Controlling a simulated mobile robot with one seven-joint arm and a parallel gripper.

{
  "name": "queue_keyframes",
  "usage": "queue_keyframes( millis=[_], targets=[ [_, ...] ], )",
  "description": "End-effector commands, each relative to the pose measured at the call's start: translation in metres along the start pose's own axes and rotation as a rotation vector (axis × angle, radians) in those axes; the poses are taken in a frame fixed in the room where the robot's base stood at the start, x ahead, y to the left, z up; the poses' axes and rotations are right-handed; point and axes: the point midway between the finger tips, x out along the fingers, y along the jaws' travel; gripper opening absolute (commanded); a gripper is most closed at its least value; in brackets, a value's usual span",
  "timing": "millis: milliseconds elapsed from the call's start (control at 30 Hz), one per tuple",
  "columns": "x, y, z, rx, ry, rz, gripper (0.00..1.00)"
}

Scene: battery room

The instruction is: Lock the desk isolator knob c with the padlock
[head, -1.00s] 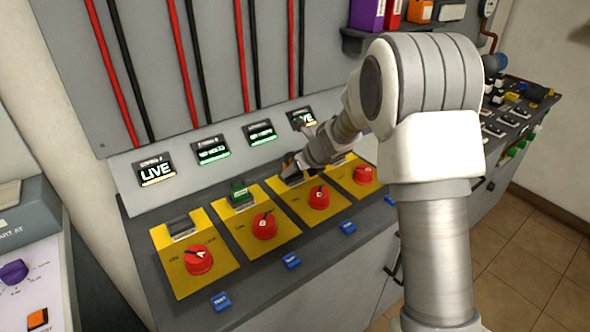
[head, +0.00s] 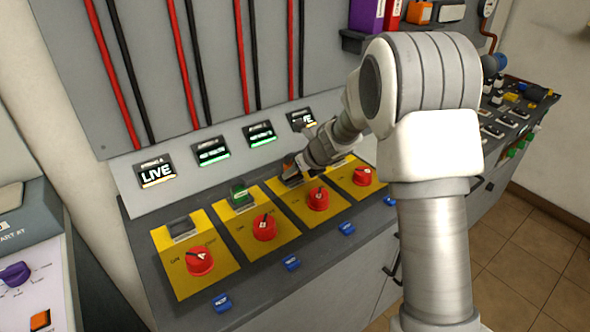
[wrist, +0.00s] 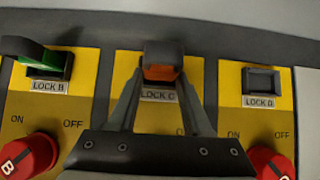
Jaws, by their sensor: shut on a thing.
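My gripper (wrist: 160,85) is shut on a small orange padlock (wrist: 161,72) with a brownish-grey upper part. The padlock is at the lock C slot, just above the LOCK C label. How deep it sits there I cannot tell. In the head view my gripper (head: 291,172) is low over the back of the third yellow plate. Red isolator knob C (head: 318,198) is in front of it on the same plate (head: 298,217). In the wrist view knob C is hidden behind my gripper. The display (head: 260,134) above that plate glows green.
A green padlock (head: 239,194) sits at lock B, left of my gripper; it also shows in the wrist view (wrist: 48,62). Lock D (wrist: 263,80) is an empty dark slot on the right. Red knobs B (head: 264,227) and D (head: 364,176) stand on either side. Blue tags line the desk's front edge.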

Motion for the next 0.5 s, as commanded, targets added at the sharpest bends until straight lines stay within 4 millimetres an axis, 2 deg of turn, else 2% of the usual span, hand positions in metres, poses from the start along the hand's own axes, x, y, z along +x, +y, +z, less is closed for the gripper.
queue_keyframes(
  millis=[200,500],
  targets=[
    [-0.0068,0.0,0.0078,-0.001,-0.005,-0.001,0.0],
    [-0.0069,-0.0001,0.0088,-0.001,-0.008,-0.001,0.0]
  ],
)
